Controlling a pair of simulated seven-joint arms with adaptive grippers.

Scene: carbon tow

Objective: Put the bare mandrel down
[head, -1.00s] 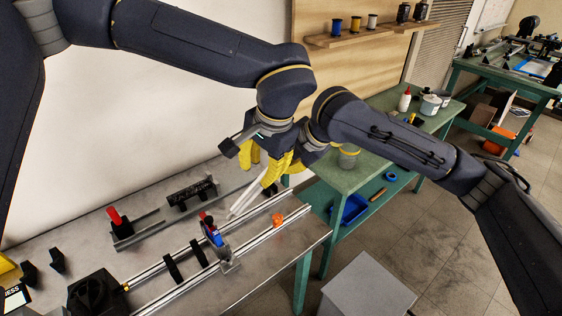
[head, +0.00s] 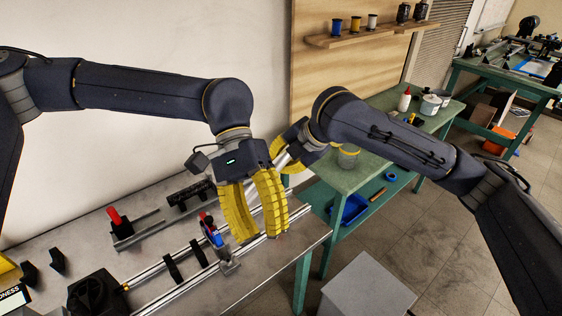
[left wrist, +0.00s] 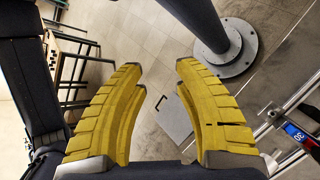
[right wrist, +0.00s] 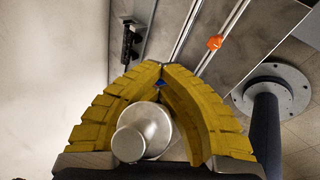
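The mandrel, a bare silver cylinder (right wrist: 151,130), sits between the yellow fingers of my right gripper (right wrist: 162,68); their tips meet beyond it. In the head view a short silver piece of it shows (head: 283,160) beside my right gripper (head: 290,148), and the rest is hidden behind my left gripper. My left gripper (head: 262,237) is in front of the right one, fingers pointing down over the far end of the rails. In the left wrist view its fingers (left wrist: 158,68) are spread apart with nothing between them.
Twin metal rails (head: 160,296) with a blue-and-red clamp carriage (head: 217,240) run along the grey bench. A rack with a red handle (head: 118,222) stands behind. An orange piece (right wrist: 215,42) is by the rail. A green table (head: 362,172) is at right.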

